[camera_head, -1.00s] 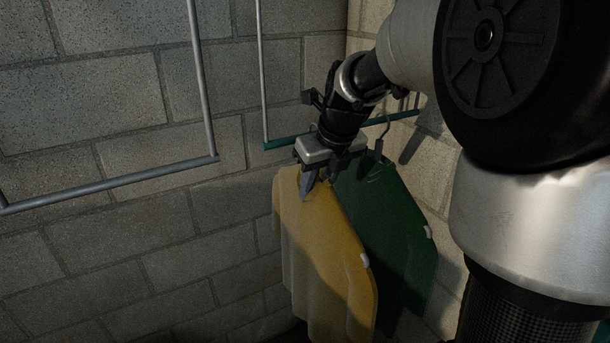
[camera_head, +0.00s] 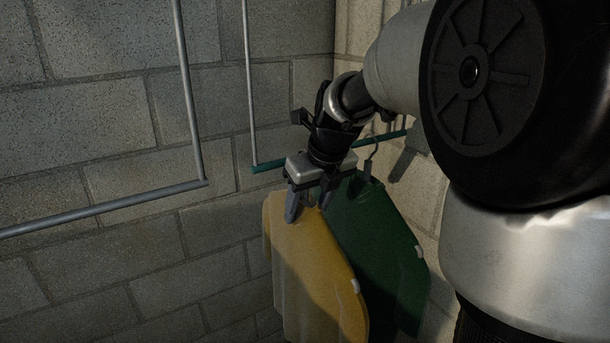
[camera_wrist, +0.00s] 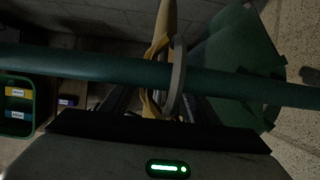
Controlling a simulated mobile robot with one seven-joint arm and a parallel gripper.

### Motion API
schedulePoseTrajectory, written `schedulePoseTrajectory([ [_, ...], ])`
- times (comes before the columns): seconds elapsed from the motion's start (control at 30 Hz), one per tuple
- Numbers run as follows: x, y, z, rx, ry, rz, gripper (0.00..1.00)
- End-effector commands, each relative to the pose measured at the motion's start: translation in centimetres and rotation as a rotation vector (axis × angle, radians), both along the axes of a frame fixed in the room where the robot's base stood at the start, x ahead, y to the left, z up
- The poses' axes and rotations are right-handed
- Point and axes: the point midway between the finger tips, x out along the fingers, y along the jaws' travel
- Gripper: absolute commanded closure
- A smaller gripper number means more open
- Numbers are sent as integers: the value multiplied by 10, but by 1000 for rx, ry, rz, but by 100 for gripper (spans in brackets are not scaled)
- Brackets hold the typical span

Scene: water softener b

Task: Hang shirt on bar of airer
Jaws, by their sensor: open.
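A yellow shirt (camera_head: 310,265) hangs upright beneath my gripper (camera_head: 309,199) in the head view; a strip of yellow shows in the wrist view (camera_wrist: 167,20). My gripper is open around the top of its hanger. The teal-green airer bar (camera_head: 268,167) runs behind my gripper and crosses the wrist view (camera_wrist: 60,63). A grey hanger hook (camera_wrist: 178,75) passes across the bar there and appears to be over it. Where the hook meets the bar is hidden by my gripper in the head view.
A green shirt (camera_head: 375,250) hangs on the same bar, close to the right of the yellow one. A grey bar (camera_head: 110,205) on a vertical rod extends at left. A block wall stands behind. Bins (camera_wrist: 17,105) show at lower left in the wrist view.

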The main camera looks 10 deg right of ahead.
Motion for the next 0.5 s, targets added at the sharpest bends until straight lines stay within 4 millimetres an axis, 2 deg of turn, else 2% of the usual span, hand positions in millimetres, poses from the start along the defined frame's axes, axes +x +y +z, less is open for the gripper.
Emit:
schedulePoseTrajectory([
  [0.5,-43,-15,113,-1,-6,-1,45],
])
